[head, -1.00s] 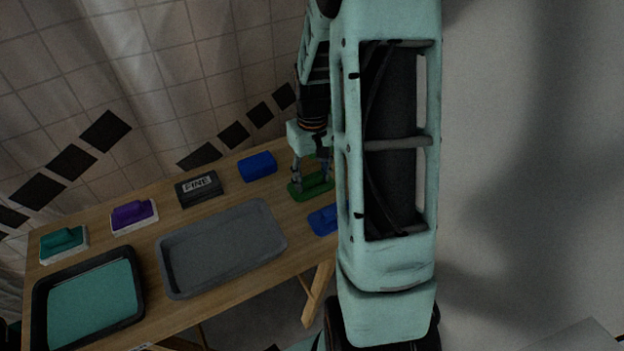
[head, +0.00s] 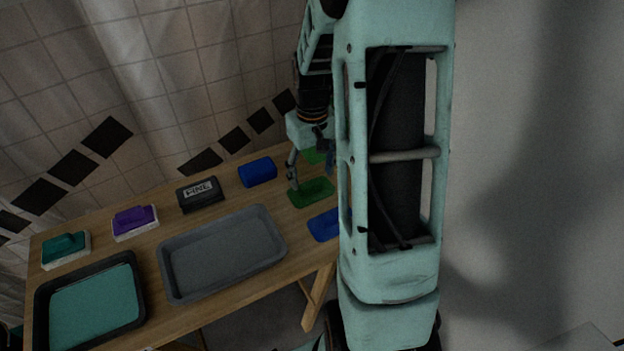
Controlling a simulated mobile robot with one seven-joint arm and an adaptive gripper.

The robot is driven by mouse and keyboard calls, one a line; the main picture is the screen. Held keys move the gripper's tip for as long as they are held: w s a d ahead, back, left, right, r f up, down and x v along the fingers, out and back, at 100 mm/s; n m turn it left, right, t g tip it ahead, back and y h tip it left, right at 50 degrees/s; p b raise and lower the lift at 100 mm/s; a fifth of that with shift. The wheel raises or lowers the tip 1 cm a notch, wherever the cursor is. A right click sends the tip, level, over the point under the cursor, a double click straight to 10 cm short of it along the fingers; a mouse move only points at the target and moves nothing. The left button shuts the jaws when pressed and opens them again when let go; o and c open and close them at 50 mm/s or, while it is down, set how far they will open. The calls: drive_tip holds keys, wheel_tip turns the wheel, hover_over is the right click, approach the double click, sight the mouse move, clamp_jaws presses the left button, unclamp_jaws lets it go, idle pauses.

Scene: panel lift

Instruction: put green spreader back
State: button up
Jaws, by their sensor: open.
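The green spreader (head: 312,192) lies flat on the wooden table, towards its right end. My gripper (head: 311,176) is open above it, with one finger near its left side and the other up at the right. The fingers hold nothing that I can see. I cannot tell whether the left finger touches the spreader. A second green piece (head: 314,156) shows behind the gripper, mostly hidden by it.
A blue spreader (head: 324,225) lies in front, partly hidden by my arm. A blue block (head: 257,172), a dark "FINE" block (head: 200,193), a purple spreader (head: 134,221) and a teal one (head: 65,249) line the back. A grey tray (head: 166,270) and a teal-filled black tray (head: 41,315) stand in front.

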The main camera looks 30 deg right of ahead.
sight(312, 184)
wheel_tip(312, 184, up, 8)
drive_tip(key=p, duration=0.1)
drive_tip(key=shift+r, duration=0.15)
idle(0.4)
